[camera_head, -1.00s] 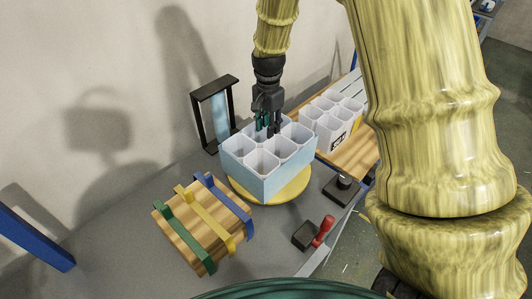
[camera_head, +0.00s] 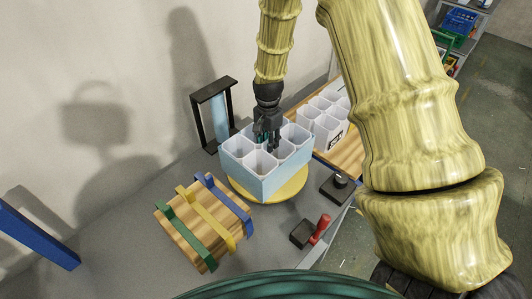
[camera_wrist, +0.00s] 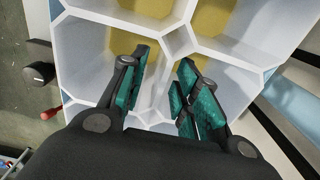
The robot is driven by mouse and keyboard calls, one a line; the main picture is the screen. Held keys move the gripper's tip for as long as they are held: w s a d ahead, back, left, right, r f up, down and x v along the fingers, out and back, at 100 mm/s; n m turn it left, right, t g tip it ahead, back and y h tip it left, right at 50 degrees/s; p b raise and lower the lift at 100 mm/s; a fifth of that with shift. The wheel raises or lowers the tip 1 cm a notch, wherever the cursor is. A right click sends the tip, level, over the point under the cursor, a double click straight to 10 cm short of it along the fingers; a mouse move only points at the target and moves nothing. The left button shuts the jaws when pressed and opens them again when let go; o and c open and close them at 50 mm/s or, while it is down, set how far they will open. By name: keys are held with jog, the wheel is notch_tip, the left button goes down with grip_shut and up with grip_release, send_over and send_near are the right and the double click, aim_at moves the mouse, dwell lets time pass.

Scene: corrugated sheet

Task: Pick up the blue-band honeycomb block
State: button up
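The blue-band honeycomb block (camera_head: 286,180) is a white multi-cell block with a light blue band around its outside. It sits upright on a round yellow disc (camera_head: 298,188) on the grey table. In the wrist view, its white cell walls (camera_wrist: 85,45) fill most of the picture. My gripper (camera_head: 268,146) points down over the middle of the block, its tips down at the cell openings. In the wrist view, the teal-padded fingers of my gripper (camera_wrist: 164,66) are apart, one on each side of a cell wall, with a gap between them. The lower finger parts are hidden in the head view.
A second white honeycomb block (camera_head: 322,125) with a dark label stands behind on a wooden board (camera_head: 346,152). A black frame (camera_head: 213,115) stands at the left. A wooden block with coloured straps (camera_head: 200,222), a black box (camera_head: 340,187) and a red-handled tool (camera_head: 319,229) lie nearby.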

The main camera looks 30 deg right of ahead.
jog(key=shift+f, duration=0.1)
grip_shut()
dwell(0.6)
